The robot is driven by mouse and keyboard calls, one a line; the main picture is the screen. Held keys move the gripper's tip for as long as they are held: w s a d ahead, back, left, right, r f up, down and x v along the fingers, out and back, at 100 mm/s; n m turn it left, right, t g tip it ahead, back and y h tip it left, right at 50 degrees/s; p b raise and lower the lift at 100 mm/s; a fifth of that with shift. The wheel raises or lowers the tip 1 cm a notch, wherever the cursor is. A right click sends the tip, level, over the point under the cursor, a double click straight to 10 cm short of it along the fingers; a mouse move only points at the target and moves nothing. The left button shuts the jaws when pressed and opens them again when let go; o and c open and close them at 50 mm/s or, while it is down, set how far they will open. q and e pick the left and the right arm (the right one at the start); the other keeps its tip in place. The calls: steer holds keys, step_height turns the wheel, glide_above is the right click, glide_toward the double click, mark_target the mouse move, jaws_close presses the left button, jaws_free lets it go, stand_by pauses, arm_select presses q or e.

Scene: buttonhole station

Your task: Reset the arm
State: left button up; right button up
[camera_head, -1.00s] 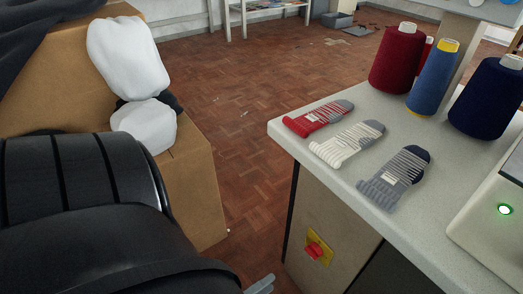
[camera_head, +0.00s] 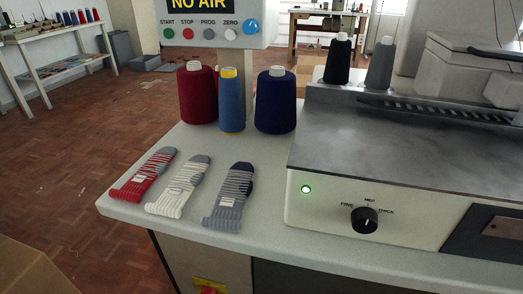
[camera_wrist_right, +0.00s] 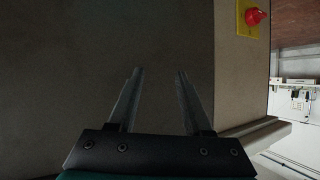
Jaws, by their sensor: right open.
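My right gripper (camera_wrist_right: 156,95) is in the right wrist view, open, with nothing between its two fingers. It faces the plain grey-brown side of the station cabinet (camera_wrist_right: 60,60). A red knob on a yellow plate (camera_wrist_right: 255,16) is at the upper right of that view. Neither gripper shows in the head view.
Red (camera_head: 198,95), blue (camera_head: 232,102) and navy (camera_head: 275,102) yarn cones stand behind the socks. A machine (camera_head: 400,150) with a dial (camera_head: 364,220) and green light fills the right. A button panel (camera_head: 210,22) reads "NO AIR". A cardboard box (camera_head: 30,272) is at lower left; open floor (camera_head: 60,180) lies left.

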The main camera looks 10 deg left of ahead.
steer(key=s+d+f+g+h+p, duration=0.2)
steer(key=s+d+f+p, duration=0.15)
steer(key=f, duration=0.35)
steer(key=s+d+f+g+h+p, duration=0.1)
steer(key=s+d+f+g+p, duration=0.25)
steer(key=f+p, duration=0.2)
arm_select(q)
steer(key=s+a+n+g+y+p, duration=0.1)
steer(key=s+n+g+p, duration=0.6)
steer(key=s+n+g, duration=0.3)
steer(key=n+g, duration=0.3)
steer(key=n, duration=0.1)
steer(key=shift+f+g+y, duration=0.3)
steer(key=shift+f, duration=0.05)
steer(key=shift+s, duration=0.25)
arm_select(e)
steer(key=s+d+f+g+h, duration=0.2)
steer(key=s+d+f+g, duration=0.2)
steer(key=s+d, duration=0.5)
steer(key=shift+s+d+f, duration=0.3)
steer(key=shift+s, duration=1.55)
